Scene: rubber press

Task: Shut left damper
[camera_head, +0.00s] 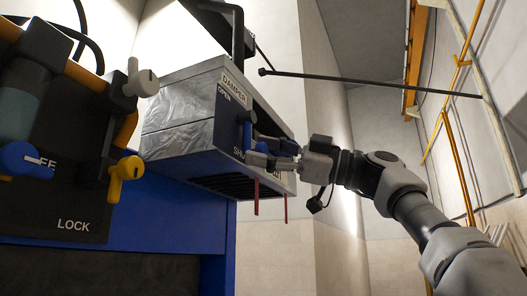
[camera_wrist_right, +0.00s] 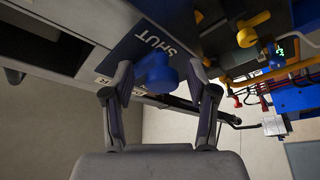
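The damper box (camera_head: 185,115) is a grey metal housing, upper middle of the head view. Its dark front plate reads DAMPER, OPEN at the top and SHUT, partly covered, lower down. A blue damper handle (camera_head: 247,136) stands on that plate near the SHUT end. My right gripper (camera_head: 272,155) is in front of the lower plate, partly hiding it. In the right wrist view, a blue handle (camera_wrist_right: 157,74) beside the word SHUT shows between the spread fingertips of my right gripper (camera_wrist_right: 160,82). I cannot tell whether they touch it. My left gripper is not in view.
A dark LOCK panel (camera_head: 73,226) with a blue handle (camera_head: 22,158), yellow handle (camera_head: 125,174) and grey handle (camera_head: 141,78) is at left. A black rod (camera_head: 370,82) crosses above my right arm. Red strips (camera_head: 256,198) hang below the box.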

